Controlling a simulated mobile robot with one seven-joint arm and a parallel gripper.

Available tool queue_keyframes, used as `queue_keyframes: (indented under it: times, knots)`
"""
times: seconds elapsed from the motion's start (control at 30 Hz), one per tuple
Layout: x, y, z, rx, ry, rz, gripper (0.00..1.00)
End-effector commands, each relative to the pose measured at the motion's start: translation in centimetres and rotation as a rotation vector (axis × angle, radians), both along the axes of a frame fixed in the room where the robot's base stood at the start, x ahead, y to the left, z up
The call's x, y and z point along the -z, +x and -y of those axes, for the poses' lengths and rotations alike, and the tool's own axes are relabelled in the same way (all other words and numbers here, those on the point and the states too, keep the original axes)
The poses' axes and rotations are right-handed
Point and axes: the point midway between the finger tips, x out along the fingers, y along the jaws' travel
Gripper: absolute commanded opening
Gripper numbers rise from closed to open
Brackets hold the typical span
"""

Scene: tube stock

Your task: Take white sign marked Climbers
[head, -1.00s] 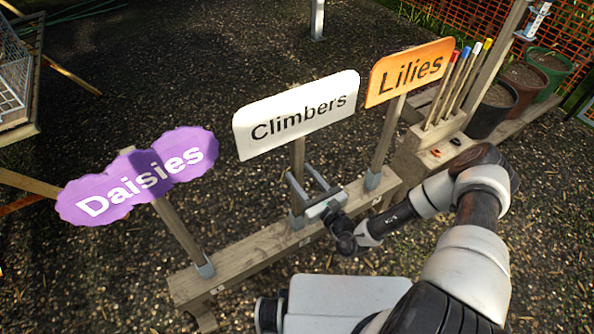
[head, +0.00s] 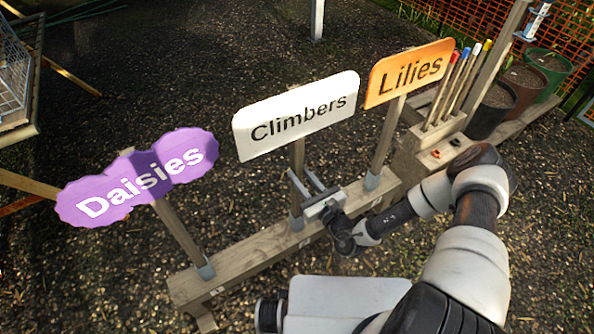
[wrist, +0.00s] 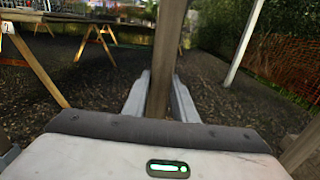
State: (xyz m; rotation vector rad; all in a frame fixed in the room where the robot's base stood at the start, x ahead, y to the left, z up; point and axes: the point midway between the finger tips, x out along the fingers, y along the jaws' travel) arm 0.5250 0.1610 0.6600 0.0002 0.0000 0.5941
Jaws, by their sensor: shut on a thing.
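The white sign marked Climbers (head: 297,115) stands upright on a wooden post in the middle of a low wooden rail (head: 255,247). My gripper (head: 306,182) is at the post below the board, its two fingers closed on either side of it. In the wrist view the post (wrist: 167,60) rises between the fingers (wrist: 159,95). The post's foot still sits in its grey socket (head: 296,222) on the rail. The board is out of the wrist view.
A purple Daisies sign (head: 137,177) stands to the left and an orange Lilies sign (head: 408,72) close to the right on the same rail. Colour-tipped stakes (head: 457,85) stand beyond Lilies. Gravel behind the signs is open.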

Motion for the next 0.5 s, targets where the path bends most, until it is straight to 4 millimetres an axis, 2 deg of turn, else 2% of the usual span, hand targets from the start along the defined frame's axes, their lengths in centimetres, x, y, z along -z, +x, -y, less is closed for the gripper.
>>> queue_keyframes:
  times: [0.5]
  knots:
    - [-3.6, 0.1, 0.0, 0.0, 0.002, 0.003, 0.0]
